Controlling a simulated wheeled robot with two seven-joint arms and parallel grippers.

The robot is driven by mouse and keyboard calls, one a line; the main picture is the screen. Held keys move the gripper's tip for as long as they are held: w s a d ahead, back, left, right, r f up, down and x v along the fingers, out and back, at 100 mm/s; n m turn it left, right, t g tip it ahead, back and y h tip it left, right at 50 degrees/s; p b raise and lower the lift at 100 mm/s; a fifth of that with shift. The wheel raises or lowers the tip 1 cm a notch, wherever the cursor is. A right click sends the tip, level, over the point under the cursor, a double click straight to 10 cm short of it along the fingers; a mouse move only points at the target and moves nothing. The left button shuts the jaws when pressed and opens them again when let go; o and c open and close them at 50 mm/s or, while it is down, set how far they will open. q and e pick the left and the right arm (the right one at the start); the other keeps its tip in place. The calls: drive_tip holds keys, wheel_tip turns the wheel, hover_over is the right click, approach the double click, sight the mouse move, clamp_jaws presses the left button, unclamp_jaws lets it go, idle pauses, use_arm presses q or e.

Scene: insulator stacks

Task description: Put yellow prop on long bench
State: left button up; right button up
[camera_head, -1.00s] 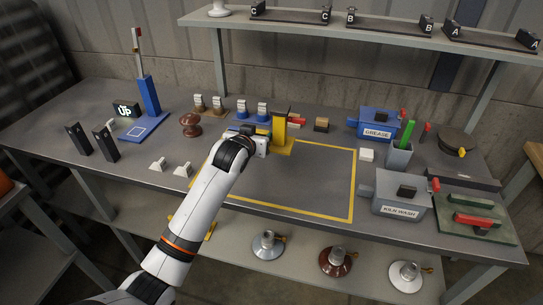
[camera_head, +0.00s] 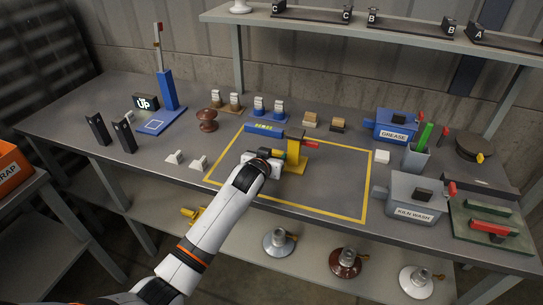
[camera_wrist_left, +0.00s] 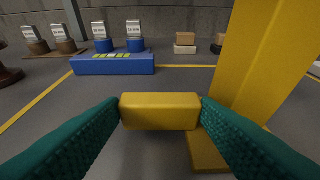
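The yellow prop (camera_head: 297,161) is an upright post on a flat yellow base, with a red part near its top. It stands within the yellow outline on the long grey bench (camera_head: 320,190); whether its base rests fully on the bench I cannot tell. My left gripper (camera_head: 280,157) reaches its left side. In the left wrist view, the teal fingers (camera_wrist_left: 160,112) meet both ends of the prop's yellow bar (camera_wrist_left: 160,108), with the post (camera_wrist_left: 262,60) just to the right. My right gripper is not in view.
A blue bar (camera_head: 264,128) lies behind the prop. Grease (camera_head: 397,126) and kiln wash (camera_head: 409,199) boxes stand to the right. White pieces (camera_head: 198,163) and a brown knob (camera_head: 207,120) are to the left. The front of the outlined area is clear. An orange bin (camera_head: 12,165) is far left.

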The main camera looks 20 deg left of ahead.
use_arm(q)
drive_tip(key=o, duration=0.4)
drive_tip(key=shift+o, duration=0.2)
drive_tip(key=shift+s+r, duration=0.15)
drive_tip(key=shift+r, duration=0.05)
drive_tip(key=p+v, duration=0.1)
drive_tip(key=v, duration=1)
drive_tip(key=shift+s+r, duration=0.2)
drive_tip(key=shift+s, duration=0.1)
